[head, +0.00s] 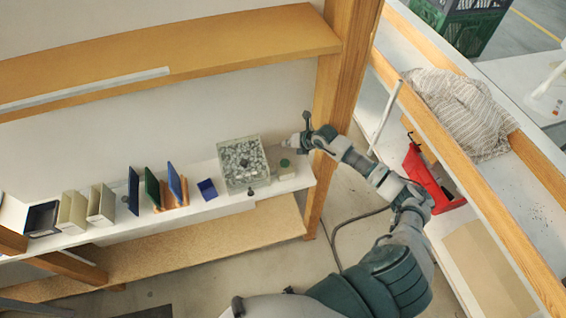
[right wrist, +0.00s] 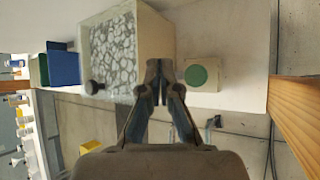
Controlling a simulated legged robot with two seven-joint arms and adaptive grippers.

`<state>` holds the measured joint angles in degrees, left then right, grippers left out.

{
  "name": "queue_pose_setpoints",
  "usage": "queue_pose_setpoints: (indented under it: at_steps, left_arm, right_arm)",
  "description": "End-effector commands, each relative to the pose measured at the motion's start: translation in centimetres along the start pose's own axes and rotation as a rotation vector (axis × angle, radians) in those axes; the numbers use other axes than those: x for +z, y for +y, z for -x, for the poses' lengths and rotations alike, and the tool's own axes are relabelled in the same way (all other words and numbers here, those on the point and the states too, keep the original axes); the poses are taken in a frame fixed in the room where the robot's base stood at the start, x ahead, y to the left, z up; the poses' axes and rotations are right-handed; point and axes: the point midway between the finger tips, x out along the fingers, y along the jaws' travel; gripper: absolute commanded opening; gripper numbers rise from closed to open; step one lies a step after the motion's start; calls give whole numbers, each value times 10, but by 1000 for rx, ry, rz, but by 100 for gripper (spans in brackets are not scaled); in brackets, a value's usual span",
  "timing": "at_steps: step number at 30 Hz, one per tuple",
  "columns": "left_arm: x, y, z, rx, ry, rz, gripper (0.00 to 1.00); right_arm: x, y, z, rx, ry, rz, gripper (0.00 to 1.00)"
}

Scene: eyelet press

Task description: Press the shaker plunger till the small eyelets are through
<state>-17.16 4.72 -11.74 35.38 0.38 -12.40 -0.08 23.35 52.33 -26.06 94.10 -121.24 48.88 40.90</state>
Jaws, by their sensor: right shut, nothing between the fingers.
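A clear-walled box (head: 233,182) full of small grey eyelets stands on the white shelf; it also shows in the right wrist view (right wrist: 113,50). A dark round knob (right wrist: 95,87) sits at its front. Beside the box is a small pale block (head: 287,175) with a round green button (head: 284,163); the button also shows in the right wrist view (right wrist: 196,75). I cannot tell whether knob or button is the plunger. My right gripper (head: 285,142) is shut and empty; in the right wrist view its fingertips (right wrist: 160,72) appear between box and button. My left gripper is out of view.
A blue bin (head: 207,189) and upright coloured plates (head: 153,188) stand left of the box. A wooden post (head: 335,110) rises close to my right forearm. A red tray (head: 430,178) and a striped cloth (head: 460,112) lie at the right.

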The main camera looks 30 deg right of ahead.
Motion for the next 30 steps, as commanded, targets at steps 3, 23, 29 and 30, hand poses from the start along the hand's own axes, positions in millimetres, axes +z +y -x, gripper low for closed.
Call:
queue_pose_setpoints:
  at_steps: [3, 23, 29, 30]
  left_arm:
    - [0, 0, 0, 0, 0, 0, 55]
    - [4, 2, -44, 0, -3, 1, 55]
    - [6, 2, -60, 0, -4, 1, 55]
    - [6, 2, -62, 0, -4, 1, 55]
  right_arm:
    - [0, 0, 0, 2, 0, 0, 0]
    - [-30, -29, -41, 5, 1, -2, 0]
    - [-42, -41, -57, 5, 1, -3, 0]
    - [-44, -42, -59, 5, 1, -2, 0]
